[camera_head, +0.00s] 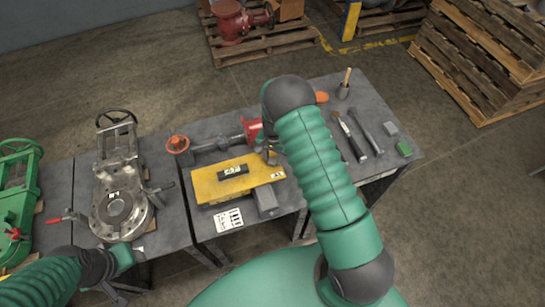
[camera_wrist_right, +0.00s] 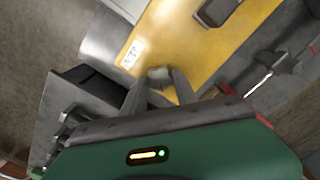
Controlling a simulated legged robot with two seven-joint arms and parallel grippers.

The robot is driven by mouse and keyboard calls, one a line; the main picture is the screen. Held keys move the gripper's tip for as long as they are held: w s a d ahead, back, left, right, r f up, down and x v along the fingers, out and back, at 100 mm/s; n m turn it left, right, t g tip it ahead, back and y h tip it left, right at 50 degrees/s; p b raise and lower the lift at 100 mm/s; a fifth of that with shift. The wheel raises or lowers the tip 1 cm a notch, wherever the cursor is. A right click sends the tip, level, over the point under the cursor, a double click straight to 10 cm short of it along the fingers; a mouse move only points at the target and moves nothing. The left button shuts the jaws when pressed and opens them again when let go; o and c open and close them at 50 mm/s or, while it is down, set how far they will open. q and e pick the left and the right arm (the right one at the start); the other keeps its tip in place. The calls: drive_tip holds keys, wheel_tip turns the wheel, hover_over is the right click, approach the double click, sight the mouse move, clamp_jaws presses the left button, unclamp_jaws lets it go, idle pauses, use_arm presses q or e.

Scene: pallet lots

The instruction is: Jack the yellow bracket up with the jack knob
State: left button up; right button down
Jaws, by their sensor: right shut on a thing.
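My right gripper (camera_head: 270,156) is at the bracket's far right corner. In the right wrist view its two fingers (camera_wrist_right: 158,84) close around a small grey knob (camera_wrist_right: 158,73) beside the bracket's edge, which I take as the jack knob. The fingers hide part of it. My left arm comes in at the bottom left, and its gripper (camera_head: 128,258) is small, with its jaws unclear.
A grey block (camera_head: 266,202) sits at the bracket's front edge. Behind it lies a pipe with an orange handwheel (camera_head: 178,144) and a red flange. Tools (camera_head: 350,138) lie to the right. A metal valve (camera_head: 121,195) stands on the left table.

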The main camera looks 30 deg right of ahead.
drive_tip(key=m, duration=0.4)
drive_tip(key=shift+s+a+m, duration=0.1)
drive_tip(key=shift+s+m, duration=0.05)
drive_tip(key=shift+m, duration=0.15)
drive_tip(key=m+p, duration=0.1)
drive_tip(key=m, duration=0.2)
drive_tip(key=shift+m, duration=0.4)
drive_tip(key=m, duration=0.4)
drive_tip(key=shift+p, duration=0.3)
drive_tip(key=m, duration=0.5)
drive_tip(key=shift+a+p, duration=0.1)
drive_tip(key=shift+p, duration=0.25)
drive_tip(key=m+p, duration=0.1)
drive_tip(key=m, duration=0.8)
drive_tip(key=shift+m, duration=0.4)
drive_tip(key=shift+w+m, duration=0.25)
drive_tip(key=shift+m, duration=0.95)
drive_tip(key=shift+r, duration=0.1)
